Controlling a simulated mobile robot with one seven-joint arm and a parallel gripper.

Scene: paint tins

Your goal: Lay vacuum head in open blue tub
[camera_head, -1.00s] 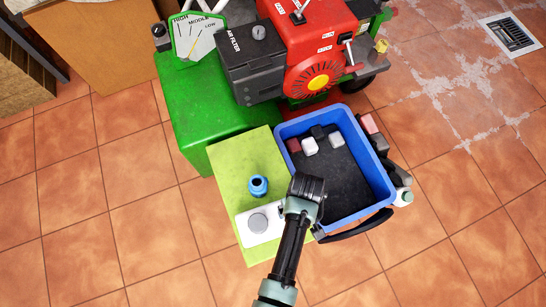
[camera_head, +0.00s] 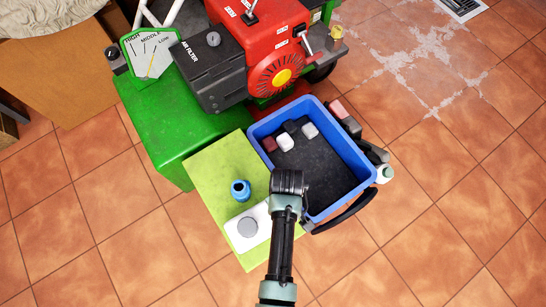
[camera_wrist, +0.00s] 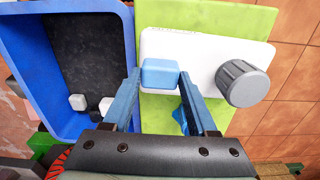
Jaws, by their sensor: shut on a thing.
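My gripper (camera_head: 288,182) is above the tub's left front edge, beside the green board. In the wrist view my gripper (camera_wrist: 160,76) is shut on a small light-blue block (camera_wrist: 160,73). I cannot pick out a vacuum head for certain. A black curved piece (camera_head: 345,213) lies along the tub's front right side; I cannot tell whether it is a handle or a separate thing.
Several small blocks (camera_head: 285,143) lie on the tub's dark floor. A red machine (camera_head: 270,45) stands behind. Dark items and a white bottle (camera_head: 385,174) sit right of the tub.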

